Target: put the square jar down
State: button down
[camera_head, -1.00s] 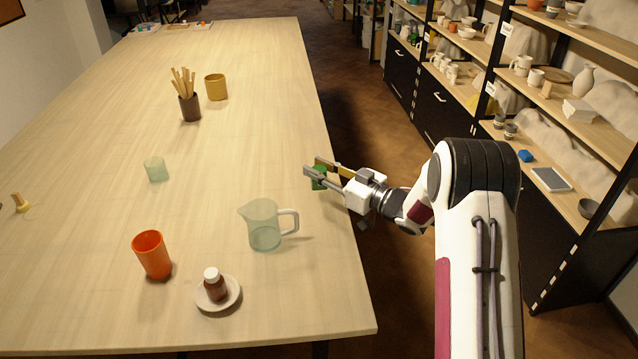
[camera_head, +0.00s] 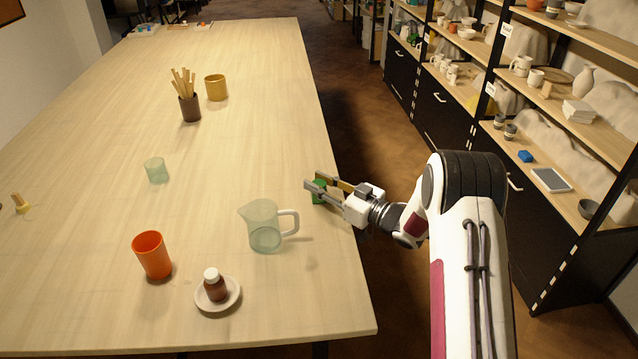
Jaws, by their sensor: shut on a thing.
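The square jar (camera_head: 319,197) is a small green thing near the table's right edge, partly hidden by the fingers. My gripper (camera_head: 314,183) is shut on it, with one finger on each side. The jar is low over the table top or touching it; I cannot tell which from this view.
A clear glass pitcher (camera_head: 264,228) stands to the near left of my gripper. An orange cup (camera_head: 152,255) and a saucer (camera_head: 233,301) bearing a brown bottle (camera_head: 215,285) are nearer. A pale green glass (camera_head: 156,170) stands left. The table (camera_head: 257,130) beyond my gripper is clear.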

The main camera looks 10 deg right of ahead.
jog(key=shift+f, duration=0.1)
dwell(0.3)
jog(key=c, duration=1.7)
grip_release()
jog(key=v, duration=1.2)
jog(key=shift+r, duration=0.2)
jog(key=shift+w, duration=0.1)
